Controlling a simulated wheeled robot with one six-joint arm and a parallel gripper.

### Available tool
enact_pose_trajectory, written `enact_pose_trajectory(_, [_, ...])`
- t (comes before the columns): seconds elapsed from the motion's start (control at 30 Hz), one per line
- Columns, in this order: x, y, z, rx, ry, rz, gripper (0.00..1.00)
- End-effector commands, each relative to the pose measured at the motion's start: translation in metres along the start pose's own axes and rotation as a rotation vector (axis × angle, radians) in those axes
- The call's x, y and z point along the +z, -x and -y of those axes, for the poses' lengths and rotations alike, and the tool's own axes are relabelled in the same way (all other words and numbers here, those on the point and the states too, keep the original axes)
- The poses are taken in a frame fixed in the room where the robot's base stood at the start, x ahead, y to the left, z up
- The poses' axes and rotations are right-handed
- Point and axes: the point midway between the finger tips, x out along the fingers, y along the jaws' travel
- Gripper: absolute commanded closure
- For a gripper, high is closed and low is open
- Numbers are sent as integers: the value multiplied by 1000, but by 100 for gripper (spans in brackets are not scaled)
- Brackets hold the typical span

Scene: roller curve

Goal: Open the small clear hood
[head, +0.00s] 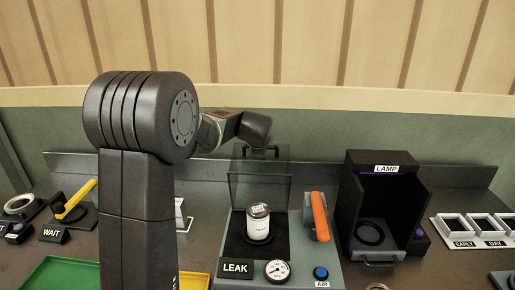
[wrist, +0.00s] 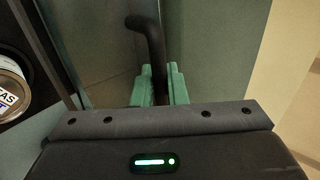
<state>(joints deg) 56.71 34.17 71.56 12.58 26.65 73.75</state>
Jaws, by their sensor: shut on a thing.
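The small clear hood (head: 243,170) is on the LEAK station (head: 300,240). Its see-through panel stands raised behind a white jar with a dark lid (head: 258,224), and the jar is uncovered toward the front. The hood's dark bar handle (wrist: 155,45) is between the green fingertips of my gripper (wrist: 160,85) in the wrist view. My gripper is shut on this handle. In the head view my gripper is at the hood's top edge, and its fingertips are mostly hidden by my wrist. Part of the jar shows at the left edge of the wrist view.
An orange lever (head: 319,217), a round gauge (head: 278,271) and a blue AIR button (head: 320,273) are on the station. A black LAMP box (head: 385,205) stands to the right. A green wall (head: 350,140) is close behind. My arm blocks the view left of the station.

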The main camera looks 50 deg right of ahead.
Motion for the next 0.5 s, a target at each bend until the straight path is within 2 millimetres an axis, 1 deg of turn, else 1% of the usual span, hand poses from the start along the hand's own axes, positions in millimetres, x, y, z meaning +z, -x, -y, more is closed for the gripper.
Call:
enact_pose_trajectory(0.2, [0, -5, 4, 26, 2, -3, 100])
enact_pose_trajectory(0.5, [0, -6, 4, 31, 1, -4, 100])
